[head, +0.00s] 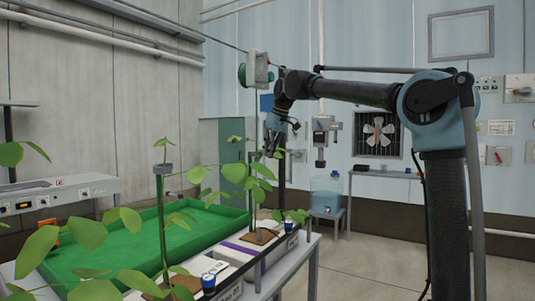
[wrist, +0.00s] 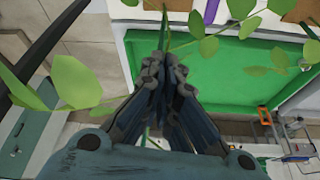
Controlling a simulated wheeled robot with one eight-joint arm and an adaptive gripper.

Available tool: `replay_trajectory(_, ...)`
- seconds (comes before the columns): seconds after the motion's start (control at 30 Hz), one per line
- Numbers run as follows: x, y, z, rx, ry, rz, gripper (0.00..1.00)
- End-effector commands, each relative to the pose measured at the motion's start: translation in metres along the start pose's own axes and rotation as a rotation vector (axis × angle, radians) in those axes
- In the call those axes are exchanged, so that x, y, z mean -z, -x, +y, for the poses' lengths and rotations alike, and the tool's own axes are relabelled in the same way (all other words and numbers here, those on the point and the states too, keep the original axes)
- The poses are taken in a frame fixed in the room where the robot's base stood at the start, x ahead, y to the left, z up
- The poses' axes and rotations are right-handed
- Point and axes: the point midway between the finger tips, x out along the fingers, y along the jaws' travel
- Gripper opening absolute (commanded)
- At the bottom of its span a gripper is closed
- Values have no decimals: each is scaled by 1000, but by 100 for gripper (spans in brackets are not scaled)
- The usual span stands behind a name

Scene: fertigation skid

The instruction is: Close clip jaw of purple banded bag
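The bag with the purple band (head: 238,247) lies on the bench between other bags, with a plant growing from it. The purple band (wrist: 210,11) also shows at the top of the wrist view. My gripper (head: 267,152) points down at the upper leaves of this plant. In the wrist view its fingers (wrist: 165,70) lean together with a narrow gap at the tips, and a thin green stem (wrist: 165,22) shows just beyond them. I cannot make out the clip or its jaw at the fingertips; whether anything is between them is hidden.
A green tray (head: 200,238) fills the bench to the left. A neighbouring plant carries a grey clip (head: 163,169) on its stem. Leaves (head: 60,240) crowd the front left. A green-and-white reel (head: 257,72) hangs above. Floor on the right is clear.

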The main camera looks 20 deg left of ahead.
Motion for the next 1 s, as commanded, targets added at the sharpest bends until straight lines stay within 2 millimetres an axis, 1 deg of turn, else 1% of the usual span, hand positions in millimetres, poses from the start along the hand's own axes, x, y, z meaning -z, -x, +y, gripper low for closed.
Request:
replay_trajectory(0.03, -10, 4, 4, -1, -2, -2, 0)
replay_trajectory(0.1, -22, 9, 9, -2, -4, -4, 0)
replay_trajectory(0.4, -21, 68, 15, -2, -4, -6, 0)
replay_trajectory(0.5, -21, 84, 16, -2, -4, -6, 0)
replay_trajectory(0.6, -20, 96, 16, -2, -2, -6, 0)
replay_trajectory(0.7, -20, 103, 16, -1, -1, -6, 0)
replay_trajectory(0.8, -20, 107, 16, -1, -1, -6, 0)
replay_trajectory(1.0, -20, 109, 16, -2, -1, -7, 0)
